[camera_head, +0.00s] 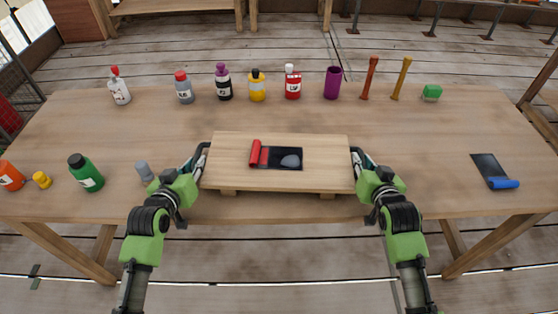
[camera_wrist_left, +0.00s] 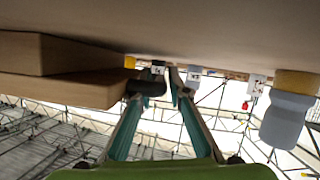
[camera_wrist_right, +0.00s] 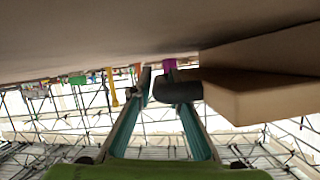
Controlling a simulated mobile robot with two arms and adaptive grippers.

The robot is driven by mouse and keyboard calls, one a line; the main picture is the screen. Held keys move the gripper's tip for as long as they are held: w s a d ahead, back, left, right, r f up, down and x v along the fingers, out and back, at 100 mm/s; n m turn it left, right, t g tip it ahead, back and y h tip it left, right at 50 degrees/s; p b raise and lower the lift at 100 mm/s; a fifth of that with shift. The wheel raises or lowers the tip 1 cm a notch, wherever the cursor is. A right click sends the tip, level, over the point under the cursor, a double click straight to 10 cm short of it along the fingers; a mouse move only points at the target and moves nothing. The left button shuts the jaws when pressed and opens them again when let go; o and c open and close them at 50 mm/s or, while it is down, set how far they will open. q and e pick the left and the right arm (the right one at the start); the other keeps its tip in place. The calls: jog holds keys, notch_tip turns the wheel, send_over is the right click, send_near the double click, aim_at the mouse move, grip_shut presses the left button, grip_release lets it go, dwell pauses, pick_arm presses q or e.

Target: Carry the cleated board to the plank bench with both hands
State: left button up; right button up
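The cleated board (camera_head: 230,170) is a pale wooden panel with two cleats under it, at the front middle of a wooden table (camera_head: 440,130). A red roller and a dark patch with a grey blob lie on it. My left gripper (camera_head: 199,158) is at its left end and my right gripper (camera_head: 359,160) at its right end. In the left wrist view the board (camera_wrist_left: 70,88) is beside the fingers (camera_wrist_left: 165,85); the right wrist view shows the same (camera_wrist_right: 265,98) by the fingers (camera_wrist_right: 155,82). Fingertips sit close together; their contact is unclear. A wooden bench (camera_head: 175,6) stands behind, partly out of view.
A green bottle (camera_head: 86,173) and a grey bottle (camera_head: 144,171) stand left. A blue roller (camera_head: 503,184) lies right. Plank floor separates table and bench.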

pick_arm(q)
grip_shut()
pick_arm(e)
grip_shut()
